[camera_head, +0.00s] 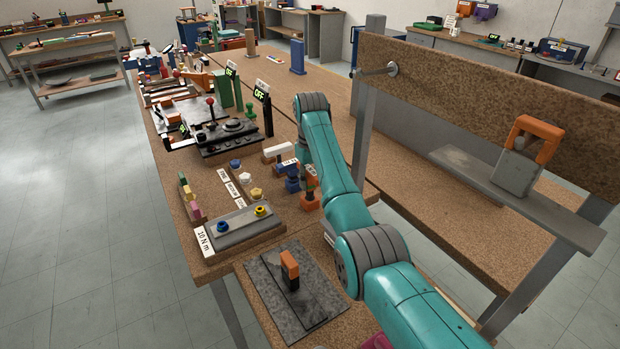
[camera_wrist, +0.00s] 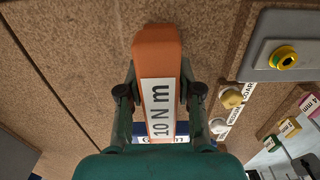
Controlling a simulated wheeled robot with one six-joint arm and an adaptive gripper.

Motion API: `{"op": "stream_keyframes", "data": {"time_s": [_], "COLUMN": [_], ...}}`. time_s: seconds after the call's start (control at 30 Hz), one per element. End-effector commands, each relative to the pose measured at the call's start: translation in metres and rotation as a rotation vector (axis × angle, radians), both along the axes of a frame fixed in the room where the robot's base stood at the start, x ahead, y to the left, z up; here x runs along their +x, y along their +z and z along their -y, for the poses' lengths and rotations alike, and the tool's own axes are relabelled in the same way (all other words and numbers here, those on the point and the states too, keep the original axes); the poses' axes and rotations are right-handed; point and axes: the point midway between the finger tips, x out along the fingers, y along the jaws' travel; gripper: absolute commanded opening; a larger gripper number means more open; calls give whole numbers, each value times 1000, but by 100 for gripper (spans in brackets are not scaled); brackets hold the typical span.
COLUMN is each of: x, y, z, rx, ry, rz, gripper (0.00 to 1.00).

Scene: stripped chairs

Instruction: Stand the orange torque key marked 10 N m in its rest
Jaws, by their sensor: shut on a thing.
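The orange torque key (camera_wrist: 157,52) is in my gripper (camera_wrist: 158,92); its white label reads 10 N m in the wrist view. Both fingers close on its sides, and bare bench shows beyond its end. In the head view, orange parts of it (camera_head: 311,183) show beside my arm, over the bench near a small blue piece (camera_head: 292,184). My fingers are mostly hidden there. A grey plate (camera_head: 228,230) with blue and yellow rings carries a 10 N m label (camera_head: 205,239) at its near left corner. I cannot tell which piece is the key's rest.
A dark mat (camera_head: 322,292) holding an orange-and-black piece (camera_head: 290,268) lies nearer. Small labelled knobs (camera_head: 256,192) stand left of my gripper. A brown upright panel (camera_head: 470,95) with a grey shelf (camera_head: 575,230) rises at right.

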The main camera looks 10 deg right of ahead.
Motion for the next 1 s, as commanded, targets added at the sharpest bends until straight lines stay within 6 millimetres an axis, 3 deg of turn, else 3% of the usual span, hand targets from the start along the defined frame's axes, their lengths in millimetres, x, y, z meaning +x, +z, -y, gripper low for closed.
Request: {"op": "stream_keyframes", "data": {"time_s": [1.0], "x": [0], "y": [-26], "z": [0], "rx": [0], "ry": [0], "rz": [0], "gripper": [0]}}
